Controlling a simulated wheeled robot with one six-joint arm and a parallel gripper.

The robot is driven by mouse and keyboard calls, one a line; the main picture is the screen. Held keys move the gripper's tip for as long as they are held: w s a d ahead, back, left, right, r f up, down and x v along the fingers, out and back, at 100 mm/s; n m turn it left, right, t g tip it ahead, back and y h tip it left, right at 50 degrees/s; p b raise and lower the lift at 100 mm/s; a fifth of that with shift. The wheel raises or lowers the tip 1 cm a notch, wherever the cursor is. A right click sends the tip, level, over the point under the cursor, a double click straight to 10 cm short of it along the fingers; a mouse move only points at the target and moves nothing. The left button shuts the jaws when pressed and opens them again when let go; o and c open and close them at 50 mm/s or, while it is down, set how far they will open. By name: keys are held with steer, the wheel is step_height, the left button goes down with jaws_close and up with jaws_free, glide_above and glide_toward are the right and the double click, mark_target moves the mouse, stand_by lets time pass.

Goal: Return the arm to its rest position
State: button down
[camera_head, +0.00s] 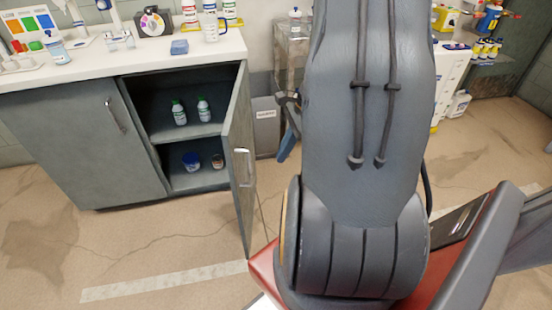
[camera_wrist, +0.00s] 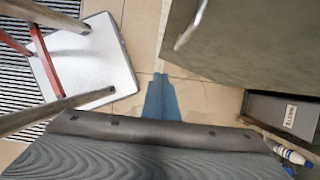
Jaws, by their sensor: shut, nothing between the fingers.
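My arm (camera_head: 365,130) rises large through the middle of the head view and hides much of the room behind it. My gripper (camera_head: 287,147) shows only in part at the arm's left edge, with a blue finger pointing down. In the wrist view the blue fingers of my gripper (camera_wrist: 161,98) are together, with nothing between them, above the tiled floor. The open cabinet door (camera_head: 241,150) stands to the left of my gripper in the head view. In the wrist view the door (camera_wrist: 260,45) fills the upper right, apart from the fingers.
The open cabinet (camera_head: 190,95) holds two green-capped bottles (camera_head: 190,111) and a blue tub (camera_head: 191,160). The counter (camera_head: 85,60) above carries bottles and a mug. A labelled grey box (camera_head: 267,125) stands beyond the door. Floor at the lower left (camera_head: 130,240) is clear.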

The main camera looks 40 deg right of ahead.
steer(key=v, duration=0.6)
steer(key=shift+s+r, duration=0.25)
steer(key=shift+s, duration=0.05)
steer(key=s+a+r+n+g+h, duration=0.1)
steer(key=a+r+n+h, duration=0.1)
steer(key=a+n, duration=0.9)
steer(key=a+r+n+g+h, duration=0.1)
steer(key=a+r+n, duration=0.2)
steer(key=a+n, duration=0.9)
steer(key=shift+s+a+r+n+h, duration=0.15)
steer(key=shift+s+a+n+h, duration=0.2)
steer(key=shift+a, duration=0.5)
steer(key=shift+s+d, duration=0.1)
